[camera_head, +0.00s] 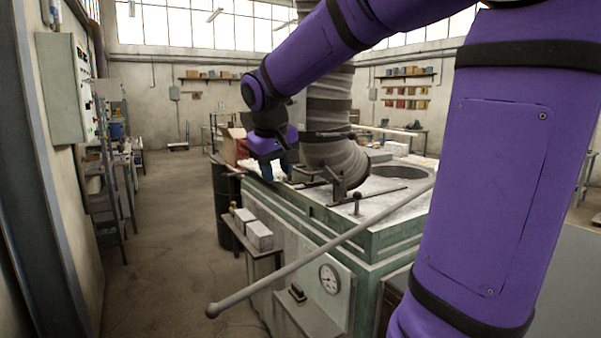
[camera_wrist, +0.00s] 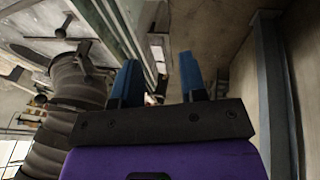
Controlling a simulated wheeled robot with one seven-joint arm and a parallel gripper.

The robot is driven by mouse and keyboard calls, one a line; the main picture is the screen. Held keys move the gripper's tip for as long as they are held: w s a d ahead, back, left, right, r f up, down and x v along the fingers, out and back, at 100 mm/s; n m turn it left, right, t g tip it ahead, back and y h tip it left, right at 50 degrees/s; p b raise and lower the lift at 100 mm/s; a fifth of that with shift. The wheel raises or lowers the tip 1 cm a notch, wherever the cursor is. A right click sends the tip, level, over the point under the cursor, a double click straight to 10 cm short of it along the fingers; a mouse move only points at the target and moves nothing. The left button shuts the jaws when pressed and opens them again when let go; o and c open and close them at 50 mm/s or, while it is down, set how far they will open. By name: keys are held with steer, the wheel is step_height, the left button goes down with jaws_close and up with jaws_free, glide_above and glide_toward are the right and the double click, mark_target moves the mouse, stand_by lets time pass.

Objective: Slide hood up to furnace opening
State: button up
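The hood is the lower end of a grey ribbed duct (camera_head: 335,158), and it sits on the furnace top to the left of the round furnace opening (camera_head: 402,173). The opening shows dark and at least partly uncovered. Dark bars and brackets (camera_head: 338,187) are at the hood's foot. My gripper (camera_head: 278,172) is left of the hood, above the furnace's left edge, and apart from the duct. In the wrist view its two blue fingers (camera_wrist: 160,78) are spread with nothing held between them. The ribbed duct (camera_wrist: 72,85) stands left of the fingers there.
A long grey rod (camera_head: 320,252) slants across the front of the furnace (camera_head: 385,238). A small shelf with grey blocks (camera_head: 258,236) and a dark barrel (camera_head: 226,205) stand at its left. The floor aisle (camera_head: 165,230) further left is clear.

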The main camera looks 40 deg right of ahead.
steer(key=w+d+f+m+g+h, duration=0.1)
steer(key=w+d+f+g+h, duration=0.15)
steer(key=w+d, duration=0.6)
steer(key=w+d+f+g+h, duration=0.2)
steer(key=w+d+h, duration=0.1)
steer(key=w+d, duration=0.55)
steer(key=g+h, duration=0.2)
steer(key=h, duration=0.4)
glide_toward(299, 171)
steer(key=x, duration=1)
steer(key=shift+s+d, duration=0.1)
steer(key=shift+d, duration=0.2)
steer(key=shift+c, duration=0.2)
jaws_close()
